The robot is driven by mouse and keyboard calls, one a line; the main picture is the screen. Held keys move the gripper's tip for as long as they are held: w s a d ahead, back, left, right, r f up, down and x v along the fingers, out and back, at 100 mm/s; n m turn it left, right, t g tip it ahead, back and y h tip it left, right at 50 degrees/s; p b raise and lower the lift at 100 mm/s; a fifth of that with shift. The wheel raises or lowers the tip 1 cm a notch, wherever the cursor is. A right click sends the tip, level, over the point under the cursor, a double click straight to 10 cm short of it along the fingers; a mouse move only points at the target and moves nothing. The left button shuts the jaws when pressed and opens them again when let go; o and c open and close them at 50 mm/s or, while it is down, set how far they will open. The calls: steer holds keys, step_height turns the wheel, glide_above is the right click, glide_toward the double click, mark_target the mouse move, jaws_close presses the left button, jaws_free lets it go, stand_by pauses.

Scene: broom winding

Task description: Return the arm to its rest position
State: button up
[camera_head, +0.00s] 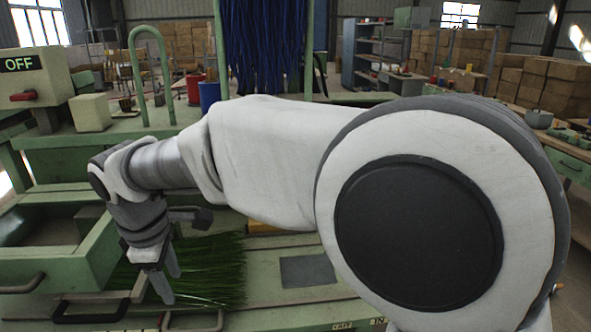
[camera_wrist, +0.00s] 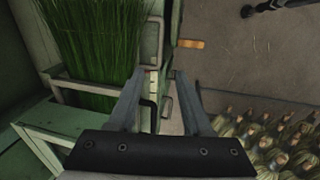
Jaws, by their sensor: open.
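My arm stretches across the head view from the right to the left, with its large round joint close to the camera. My gripper (camera_head: 158,285) points down at the lower left, in front of a bundle of green bristles (camera_head: 215,268). In the wrist view my gripper (camera_wrist: 155,75) shows two fingers spread apart with nothing between them. The green bristles also show in the wrist view (camera_wrist: 95,50), standing in a green frame to the left of the fingers. Whether the fingers touch the machine is not clear.
A green machine bench (camera_head: 290,308) with dark handles lies below my arm. A box marked OFF with a red switch (camera_head: 25,96) stands at the left. Blue bristles (camera_head: 268,45) hang behind my arm. Several bundled pieces (camera_wrist: 275,140) lie at the wrist view's lower right.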

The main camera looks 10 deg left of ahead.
steer(key=w+d+r+m+t+p, duration=0.1)
steer(key=d+r+m, duration=0.2)
steer(key=d, duration=0.6)
steer(key=w+d+r+m, duration=0.15)
steer(key=d+m, duration=0.25)
steer(key=d, duration=0.4)
steer(key=d+r+m+t+p, duration=0.1)
steer(key=d+r+m, duration=0.25)
steer(key=d, duration=0.55)
steer(key=s+d+m, duration=0.4)
steer(key=d+m, duration=0.1)
steer(key=d, duration=0.2)
steer(key=s+d+f+m+t, duration=0.1)
steer(key=s+d+m, duration=0.4)
steer(key=d, duration=0.3)
steer(key=shift+s+d+f+h+p, duration=0.2)
steer(key=shift+s+d+h+p, duration=0.05)
steer(key=shift+d+h+p, duration=0.1)
steer(key=shift+a+m, duration=0.15)
steer(key=shift+m, duration=0.1)
